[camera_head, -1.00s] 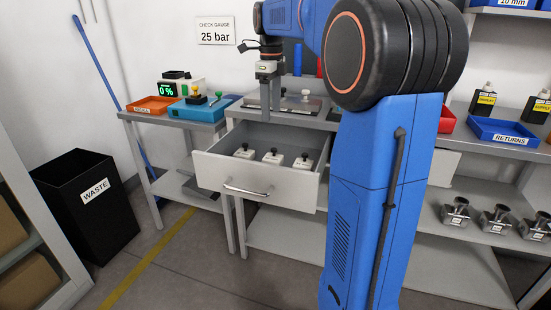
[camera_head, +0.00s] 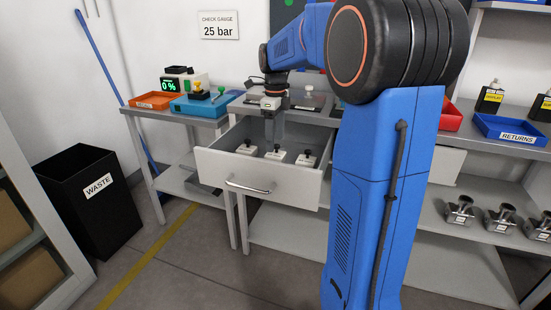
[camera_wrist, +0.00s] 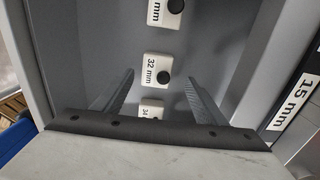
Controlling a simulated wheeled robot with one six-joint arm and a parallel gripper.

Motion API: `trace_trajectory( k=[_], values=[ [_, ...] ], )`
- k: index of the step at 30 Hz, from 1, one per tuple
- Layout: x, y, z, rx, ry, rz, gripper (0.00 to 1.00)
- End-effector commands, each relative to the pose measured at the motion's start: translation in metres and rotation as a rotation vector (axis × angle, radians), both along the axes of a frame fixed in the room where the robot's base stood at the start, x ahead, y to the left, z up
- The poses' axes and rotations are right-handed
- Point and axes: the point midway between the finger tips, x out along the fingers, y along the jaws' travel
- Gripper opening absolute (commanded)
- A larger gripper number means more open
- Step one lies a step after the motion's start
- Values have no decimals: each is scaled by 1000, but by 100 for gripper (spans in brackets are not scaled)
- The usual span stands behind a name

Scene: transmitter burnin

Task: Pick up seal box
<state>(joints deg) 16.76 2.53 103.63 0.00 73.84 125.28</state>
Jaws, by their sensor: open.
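Three small white boxes with black knobs, which look like the seal boxes, stand in a row in the open drawer (camera_head: 218,168): a left one (camera_head: 245,149), a middle one (camera_head: 275,155) and a right one (camera_head: 305,160). In the wrist view, the middle box (camera_wrist: 151,63) reads 32 mm; another box (camera_wrist: 158,12) is beyond it, and a nearer one (camera_wrist: 152,110) is partly hidden by my gripper. My gripper (camera_head: 270,142) points down over the drawer, behind the boxes. Its fingers (camera_wrist: 157,80) are open, apart on either side of the row, with nothing held.
The drawer's walls stand close around the row. A blue case (camera_head: 203,105), an orange tray (camera_head: 155,101) and a green-lit gauge (camera_head: 181,84) are on the left bench. A black waste bin (camera_head: 92,200) stands at left. A blue returns tray (camera_head: 512,130) is at right.

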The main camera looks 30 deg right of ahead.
Motion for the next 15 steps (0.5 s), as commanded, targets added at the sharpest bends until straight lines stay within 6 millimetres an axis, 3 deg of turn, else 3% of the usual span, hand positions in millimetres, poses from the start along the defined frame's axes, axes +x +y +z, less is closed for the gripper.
trace_trajectory(
  k=[15],
  values=[
    [-6,2,-52,0,1,0,66]
  ],
)
